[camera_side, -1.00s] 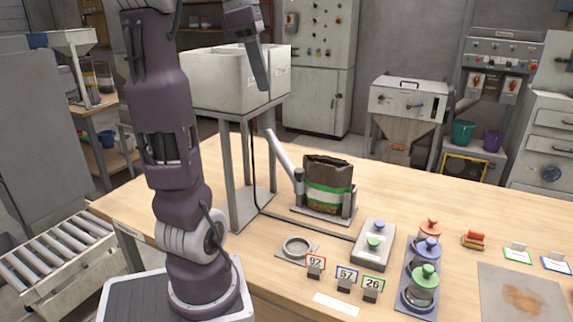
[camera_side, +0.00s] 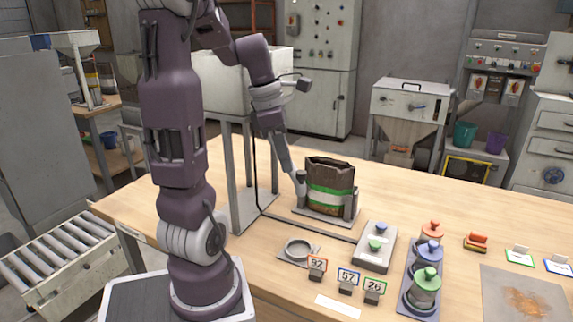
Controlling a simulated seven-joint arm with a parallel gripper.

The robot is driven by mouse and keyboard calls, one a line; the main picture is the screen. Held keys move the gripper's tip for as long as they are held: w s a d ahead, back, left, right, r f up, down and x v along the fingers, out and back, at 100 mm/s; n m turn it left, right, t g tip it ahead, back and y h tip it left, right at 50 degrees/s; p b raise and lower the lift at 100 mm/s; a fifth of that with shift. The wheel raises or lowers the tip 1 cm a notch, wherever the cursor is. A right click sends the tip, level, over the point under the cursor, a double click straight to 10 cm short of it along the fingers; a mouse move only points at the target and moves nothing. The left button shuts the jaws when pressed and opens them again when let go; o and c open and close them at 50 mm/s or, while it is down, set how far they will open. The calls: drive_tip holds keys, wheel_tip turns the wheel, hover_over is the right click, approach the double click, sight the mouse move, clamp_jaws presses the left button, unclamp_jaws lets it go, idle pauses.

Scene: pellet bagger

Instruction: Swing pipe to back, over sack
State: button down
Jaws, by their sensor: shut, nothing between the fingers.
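The pipe (camera_side: 293,174) is a light grey tube slanting down from the hopper side to the left edge of the sack holder. Its upper part is hidden behind or blends with my gripper. The sack (camera_side: 330,182) stands upright with its mouth open, brown with a green and white band, on a small plate between two grey posts. My gripper (camera_side: 284,152) points down beside the pipe, left of the sack. The fingers look shut and empty; whether they touch the pipe I cannot tell.
A white hopper box (camera_side: 225,85) stands on a grey frame behind my arm. A grey ring dish (camera_side: 299,250), number tags (camera_side: 348,280), a button box (camera_side: 375,247) and capped jars (camera_side: 425,285) stand in front of the sack.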

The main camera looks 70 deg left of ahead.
drive_tip(key=shift+w+f, duration=0.15)
drive_tip(key=shift+f, duration=0.55)
drive_tip(key=shift+w+n, duration=0.5)
drive_tip(key=shift+w, duration=0.3)
drive_tip(key=shift+w+a+r+n+y, duration=0.1)
drive_tip(key=shift+w+a+n+y, duration=0.2)
drive_tip(key=shift+w+a+n, duration=1.35)
drive_tip(key=shift+w+a+f+n+y, duration=0.1)
drive_tip(key=shift+w+a+n+y, duration=0.4)
drive_tip(key=shift+w+a, duration=2.1)
drive_tip(key=shift+w+a+r+n+y, duration=0.1)
drive_tip(key=shift+w+a+n, duration=1.25)
drive_tip(key=shift+w, duration=1.65)
drive_tip(key=shift+r, duration=0.15)
